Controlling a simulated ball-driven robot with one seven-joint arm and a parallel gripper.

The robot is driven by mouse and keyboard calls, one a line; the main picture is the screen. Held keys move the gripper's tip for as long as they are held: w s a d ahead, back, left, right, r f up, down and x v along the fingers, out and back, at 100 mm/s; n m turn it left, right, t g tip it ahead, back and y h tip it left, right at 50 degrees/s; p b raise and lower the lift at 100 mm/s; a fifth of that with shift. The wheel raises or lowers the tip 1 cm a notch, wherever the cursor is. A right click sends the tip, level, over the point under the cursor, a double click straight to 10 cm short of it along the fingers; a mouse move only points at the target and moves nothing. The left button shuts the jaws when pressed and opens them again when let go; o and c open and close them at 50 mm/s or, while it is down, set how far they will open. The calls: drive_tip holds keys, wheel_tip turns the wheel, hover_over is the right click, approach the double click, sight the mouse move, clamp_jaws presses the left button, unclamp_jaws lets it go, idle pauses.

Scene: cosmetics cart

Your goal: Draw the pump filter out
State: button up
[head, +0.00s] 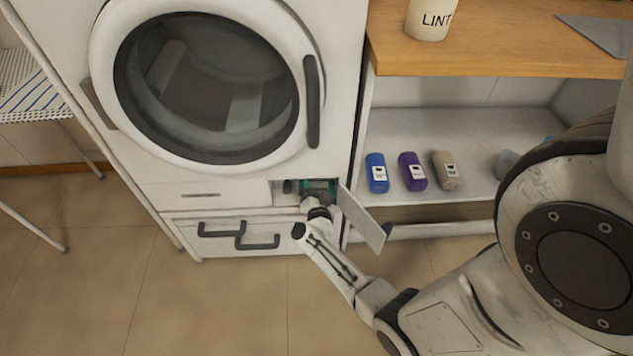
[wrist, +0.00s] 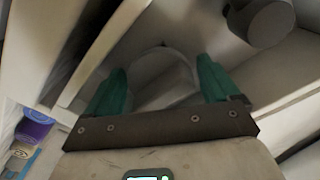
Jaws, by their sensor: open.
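The washing machine's low service compartment (head: 279,188) is open in the head view, with its white flap (head: 362,218) swung out to the right. My gripper (head: 318,187) reaches into this opening. In the wrist view its two teal fingers (wrist: 158,88) are spread apart. A pale rounded shape (wrist: 165,58) lies ahead between them, apart from both fingertips; I cannot tell whether it is the pump filter or the recess around it.
The washing machine (head: 235,190) has a closed round door above. Two dark handles (head: 240,236) sit on the drawer below. The floor in front is clear.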

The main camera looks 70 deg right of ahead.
drive_tip(key=shift+x, duration=0.85)
drive_tip(key=c, duration=1.3)
drive_tip(key=p+v, duration=0.4)
drive_tip(key=v, duration=0.9)
drive_tip(key=shift+s+a, duration=0.1)
drive_tip(key=shift+a, duration=0.15)
drive_tip(key=shift+f, duration=0.1)
drive_tip(key=o, duration=1.3)
